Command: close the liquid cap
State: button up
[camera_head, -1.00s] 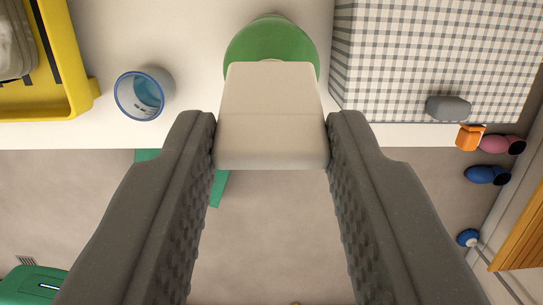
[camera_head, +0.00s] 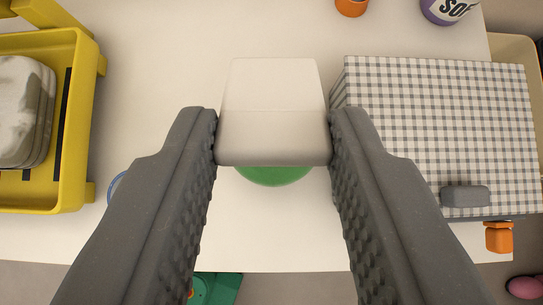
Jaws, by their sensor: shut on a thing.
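My gripper (camera_head: 272,138) is shut on a pale, whitish block-shaped piece (camera_head: 272,90), which may be the liquid cap. The piece sits between both fingertips and its underside is hidden. A green round thing (camera_head: 273,176) shows just below the piece in the picture; most of it is covered by the piece. I cannot tell whether the two touch or are apart, nor whether the green thing is the liquid container.
A yellow tray (camera_head: 72,180) with a pale stack stands left. A blue-rimmed cup (camera_head: 116,187) is mostly hidden behind the left finger. A checked box (camera_head: 440,130) with a grey handle stands right. An orange pot and purple container (camera_head: 445,10) are far back. White table between is clear.

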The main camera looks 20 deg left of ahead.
jog(key=f+t+b, duration=0.1)
jog(key=t+b, duration=0.1)
jog(key=b, duration=0.2)
jog(key=s+f+t+y+b, duration=0.1)
jog(key=b, duration=0.4)
jog(key=f+t+y+b, duration=0.1)
jog(key=t+b, duration=0.1)
jog(key=b, duration=0.2)
jog(key=shift+s+d+f+t+b, duration=0.15)
jog(key=shift+f+t+b, duration=0.15)
jog(key=shift+f+b, duration=0.1)
jog(key=shift+r, duration=0.1)
jog(key=o, duration=1)
jog(key=shift+d+r, duration=0.1)
jog(key=shift+d, duration=0.05)
jog(key=p+v, duration=0.1)
jog(key=v, duration=1.2)
jog(key=shift+s+f+p, duration=0.3)
jog(key=shift+s, duration=0.1)
